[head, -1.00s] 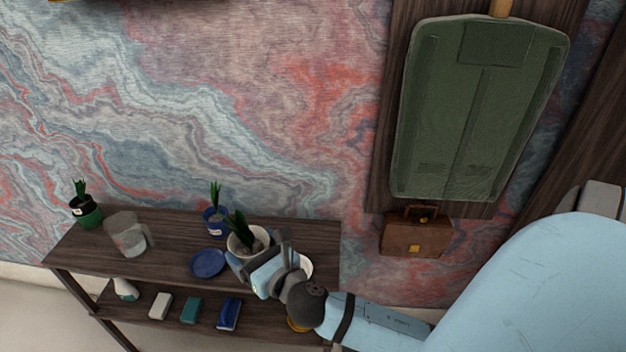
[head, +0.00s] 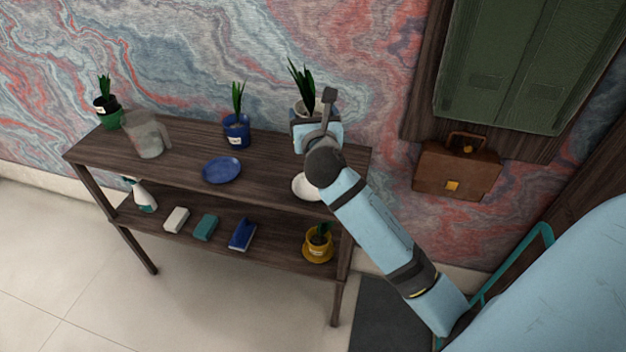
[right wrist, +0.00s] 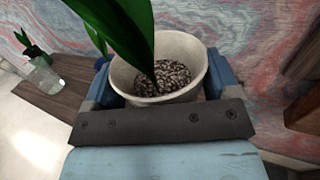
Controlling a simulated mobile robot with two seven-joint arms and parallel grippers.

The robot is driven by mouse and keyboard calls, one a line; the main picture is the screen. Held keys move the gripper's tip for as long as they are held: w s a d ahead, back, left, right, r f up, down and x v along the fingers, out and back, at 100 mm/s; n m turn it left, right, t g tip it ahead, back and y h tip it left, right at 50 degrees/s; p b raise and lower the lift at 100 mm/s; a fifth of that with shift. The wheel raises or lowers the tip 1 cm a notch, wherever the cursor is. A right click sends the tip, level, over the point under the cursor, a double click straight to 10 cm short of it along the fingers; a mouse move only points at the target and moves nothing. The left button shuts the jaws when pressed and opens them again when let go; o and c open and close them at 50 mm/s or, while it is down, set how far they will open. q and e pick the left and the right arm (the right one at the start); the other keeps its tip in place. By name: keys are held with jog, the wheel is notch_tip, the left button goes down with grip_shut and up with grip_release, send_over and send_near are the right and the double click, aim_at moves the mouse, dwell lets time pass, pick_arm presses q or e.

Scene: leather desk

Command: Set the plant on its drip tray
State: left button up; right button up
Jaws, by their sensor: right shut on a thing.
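The plant (head: 302,82) has long green leaves in a white pot with pebbles. My right gripper (head: 316,124) is shut on this pot, with one finger on each side. In the right wrist view the white pot (right wrist: 170,50) sits upright between the fingers. The gripper hides much of the pot in the head view. A white drip tray (head: 304,187) lies on the right end of the shelf top, partly covered by my right arm. The pot shows above and behind this tray, apart from it. My left gripper is not in view.
On the shelf top (head: 190,168) are a blue saucer (head: 222,170), a blue-potted plant (head: 237,130), a clear pitcher (head: 148,137) and a green-potted plant (head: 108,112). Below are a spray bottle (head: 144,196), several small blocks and a yellow-potted plant (head: 317,245). A briefcase (head: 455,170) hangs right.

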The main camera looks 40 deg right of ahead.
notch_tip(320, 180, down, 16)
jog(key=b, duration=0.4)
jog(key=shift+r+b, duration=0.1)
jog(key=shift+b, duration=0.3)
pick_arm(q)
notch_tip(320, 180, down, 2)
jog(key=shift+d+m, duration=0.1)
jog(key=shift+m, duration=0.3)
pick_arm(e)
jog(key=o, duration=1.1)
pick_arm(q)
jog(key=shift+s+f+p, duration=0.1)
jog(key=shift+p, duration=0.25)
pick_arm(e)
jog(key=v, duration=0.7)
jog(key=shift+s+a, duration=0.1)
jog(key=shift+s, duration=0.2)
